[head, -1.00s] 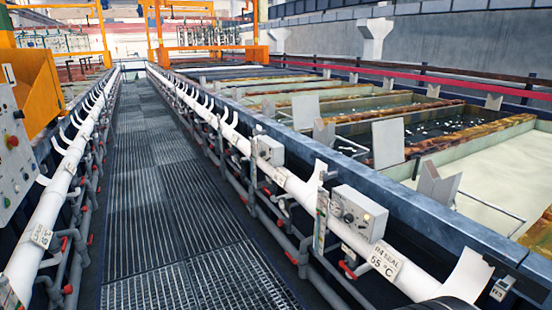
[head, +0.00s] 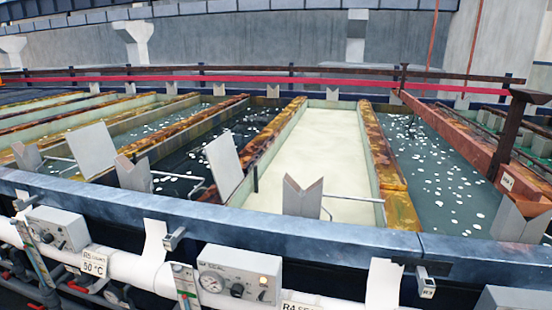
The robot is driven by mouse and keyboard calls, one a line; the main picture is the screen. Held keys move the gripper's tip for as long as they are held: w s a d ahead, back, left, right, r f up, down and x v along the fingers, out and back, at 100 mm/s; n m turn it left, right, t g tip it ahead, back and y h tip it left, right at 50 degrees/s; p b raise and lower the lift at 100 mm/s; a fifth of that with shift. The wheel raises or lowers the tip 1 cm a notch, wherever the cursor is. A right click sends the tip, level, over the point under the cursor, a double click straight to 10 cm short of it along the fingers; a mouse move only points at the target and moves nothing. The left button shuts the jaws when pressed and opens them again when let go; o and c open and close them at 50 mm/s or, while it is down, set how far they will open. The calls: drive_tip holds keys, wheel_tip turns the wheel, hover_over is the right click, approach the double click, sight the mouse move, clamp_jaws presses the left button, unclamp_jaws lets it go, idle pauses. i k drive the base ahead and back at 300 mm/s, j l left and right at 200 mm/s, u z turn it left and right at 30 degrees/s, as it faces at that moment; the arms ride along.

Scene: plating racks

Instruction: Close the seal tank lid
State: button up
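A white label reading "R4 SE", cut off by the frame edge, (head: 300,306) is on the white pipe at the bottom. Behind it lies a long tank with a smooth cream surface (head: 318,150), between brown, stained rims. I cannot tell whether this surface is liquid or a cover. A grey flat panel (head: 224,163) stands tilted at the near left of this tank. I cannot tell whether it is a lid. A grey V-notched bracket (head: 302,195) stands at the tank's near end. My gripper is not in view.
A blue-grey rail (head: 270,224) runs across the front. Control boxes, one with a gauge (head: 240,274), sit before it. Tanks with dark liquid and white floating bits lie left (head: 172,160) and right (head: 430,165).

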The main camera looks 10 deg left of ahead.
sight(222, 154)
drive_tip(key=j+z, duration=0.25)
drive_tip(key=j, duration=0.75)
drive_tip(key=j+z, duration=0.2)
drive_tip(key=j, duration=0.75)
drive_tip(key=j+z, duration=0.25)
drive_tip(key=j, duration=1.3)
drive_tip(key=k+j, duration=0.15)
drive_tip(key=j, duration=0.9)
drive_tip(key=i+j+z, duration=0.1)
drive_tip(key=i+j, duration=0.35)
